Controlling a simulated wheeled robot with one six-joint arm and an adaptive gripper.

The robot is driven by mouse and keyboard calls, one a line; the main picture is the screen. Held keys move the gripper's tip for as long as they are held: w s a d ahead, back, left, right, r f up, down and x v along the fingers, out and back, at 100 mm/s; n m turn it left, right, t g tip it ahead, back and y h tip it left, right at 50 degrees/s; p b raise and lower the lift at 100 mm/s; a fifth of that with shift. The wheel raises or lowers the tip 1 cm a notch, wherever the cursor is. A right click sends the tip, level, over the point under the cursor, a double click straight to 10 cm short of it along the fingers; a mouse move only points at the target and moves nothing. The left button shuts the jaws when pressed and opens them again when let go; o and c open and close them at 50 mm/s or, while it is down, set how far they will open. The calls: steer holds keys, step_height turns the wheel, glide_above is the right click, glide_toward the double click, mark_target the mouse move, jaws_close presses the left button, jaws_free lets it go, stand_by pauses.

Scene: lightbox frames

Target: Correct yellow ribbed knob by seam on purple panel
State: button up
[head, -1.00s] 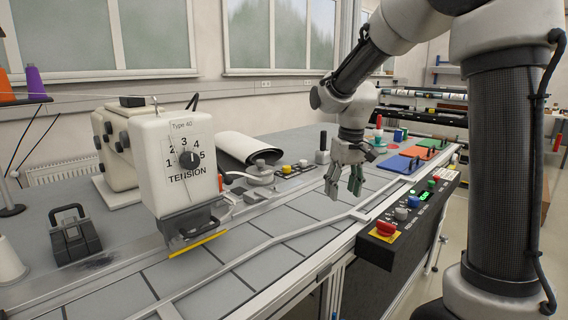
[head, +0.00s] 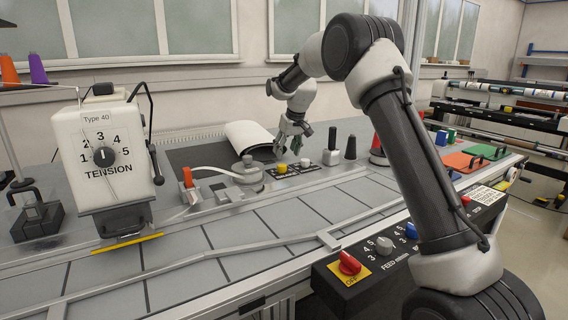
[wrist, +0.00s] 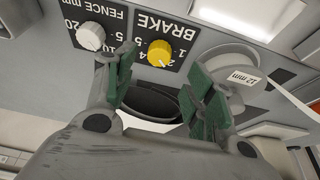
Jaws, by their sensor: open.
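The yellow ribbed knob (head: 282,168) stands on a small black panel (head: 297,173) at the back of the table; I see no purple panel. In the wrist view the yellow knob (wrist: 159,52) sits under the upside-down word BRAKE, with scale numbers beside it. Its exact setting is too small to tell. My gripper (head: 293,143) hangs above and behind the panel in the head view, open and empty. In the wrist view its green-padded fingers (wrist: 163,72) are spread, with the knob between and beyond the tips, apart from them.
A white knob (wrist: 90,36) labelled FENCE mm is beside the yellow one. A grey disc with a 12 mm tag (wrist: 238,76) lies close to the right finger. The tiled table front is clear.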

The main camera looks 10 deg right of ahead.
mark_target(282, 165)
steer(key=x, duration=0.7)
steer(key=shift+w+f, duration=0.25)
steer(key=shift+w, duration=0.05)
steer(key=c, duration=1)
